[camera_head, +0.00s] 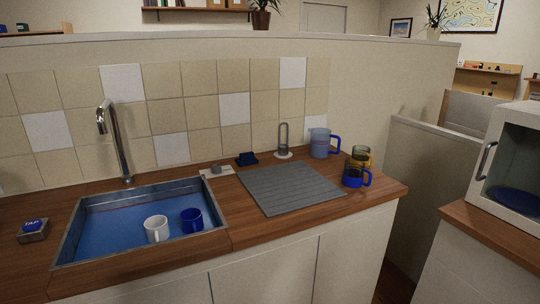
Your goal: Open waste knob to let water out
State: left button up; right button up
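The sink (68,246) is a metal-rimmed basin at the lower left, with a blue interior that looks like water. A white mug (156,229) and a dark blue mug (191,220) are in it. A small grey knob (216,169) sits on a pale plate behind the sink's right back corner. It may be the waste knob, but I can read no label on it. A small box (32,230) with a blue top marked "TAP" is left of the sink. Neither of my grippers is in view.
A tall metal faucet (117,140) rises behind the sink. A dark blue object (246,158) sits right of the knob. A grey ridged drainboard (290,188), a blue-grey jug (319,143) and mugs (356,177) are further right. A microwave-like cabinet (508,165) stands at far right.

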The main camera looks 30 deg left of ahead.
aim_at(217, 168)
jog(key=u, duration=0.25)
jog(key=i, duration=0.95)
jog(key=u, duration=0.7)
